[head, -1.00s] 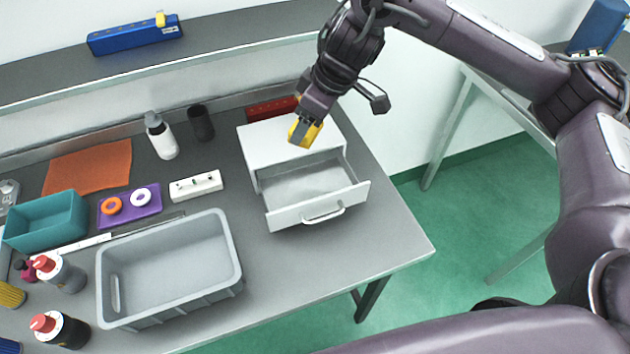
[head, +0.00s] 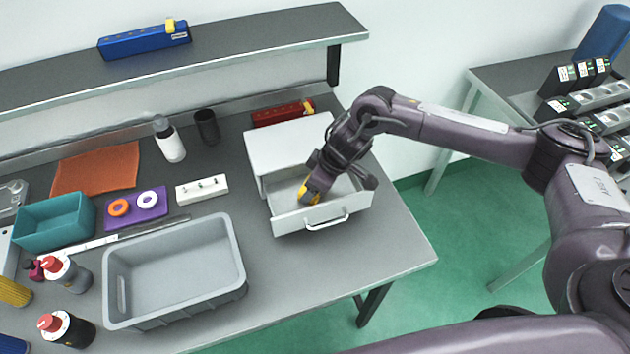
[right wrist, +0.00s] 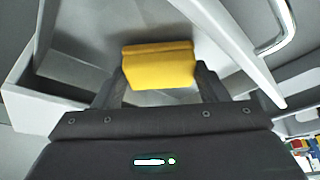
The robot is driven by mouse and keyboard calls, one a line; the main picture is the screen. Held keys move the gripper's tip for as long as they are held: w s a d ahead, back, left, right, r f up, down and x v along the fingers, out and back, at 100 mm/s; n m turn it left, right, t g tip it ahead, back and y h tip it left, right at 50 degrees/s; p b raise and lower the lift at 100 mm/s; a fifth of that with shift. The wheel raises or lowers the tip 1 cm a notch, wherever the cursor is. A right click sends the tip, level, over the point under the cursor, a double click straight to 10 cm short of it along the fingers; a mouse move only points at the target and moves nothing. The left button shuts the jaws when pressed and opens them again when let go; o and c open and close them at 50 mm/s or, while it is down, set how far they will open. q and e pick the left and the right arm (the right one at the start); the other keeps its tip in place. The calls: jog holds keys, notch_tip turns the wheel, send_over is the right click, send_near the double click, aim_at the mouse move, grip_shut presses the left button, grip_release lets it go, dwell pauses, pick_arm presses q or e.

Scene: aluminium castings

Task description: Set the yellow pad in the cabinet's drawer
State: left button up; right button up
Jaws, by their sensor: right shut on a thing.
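The white cabinet (head: 290,146) stands on the grey bench with its drawer (head: 290,222) pulled open toward the front. My right gripper (head: 308,193) reaches down into the open drawer. It is shut on the yellow pad (head: 305,191), which shows between the two fingers in the right wrist view (right wrist: 158,65). The drawer's walls and handle (right wrist: 275,25) surround the pad in that view. I cannot tell whether the pad touches the drawer floor. My left gripper is not in view.
A grey crate (head: 240,262) stands left of the drawer. A white block with pegs (head: 202,189) and a red block (head: 283,113) lie near the cabinet. Bottles, a teal bin (head: 52,222) and a purple tray (head: 135,207) are further left. A shelf (head: 240,38) runs behind.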

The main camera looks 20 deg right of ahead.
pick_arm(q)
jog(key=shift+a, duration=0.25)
pick_arm(e)
jog(key=shift+f, duration=0.2)
jog(key=o, duration=0.9)
jog(key=shift+o, duration=0.2)
jog(key=shift+r, duration=0.2)
pick_arm(q)
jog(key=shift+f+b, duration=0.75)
jog(key=shift+b, duration=0.05)
pick_arm(e)
jog(key=v, duration=1.2)
jog(key=shift+f, duration=0.1)
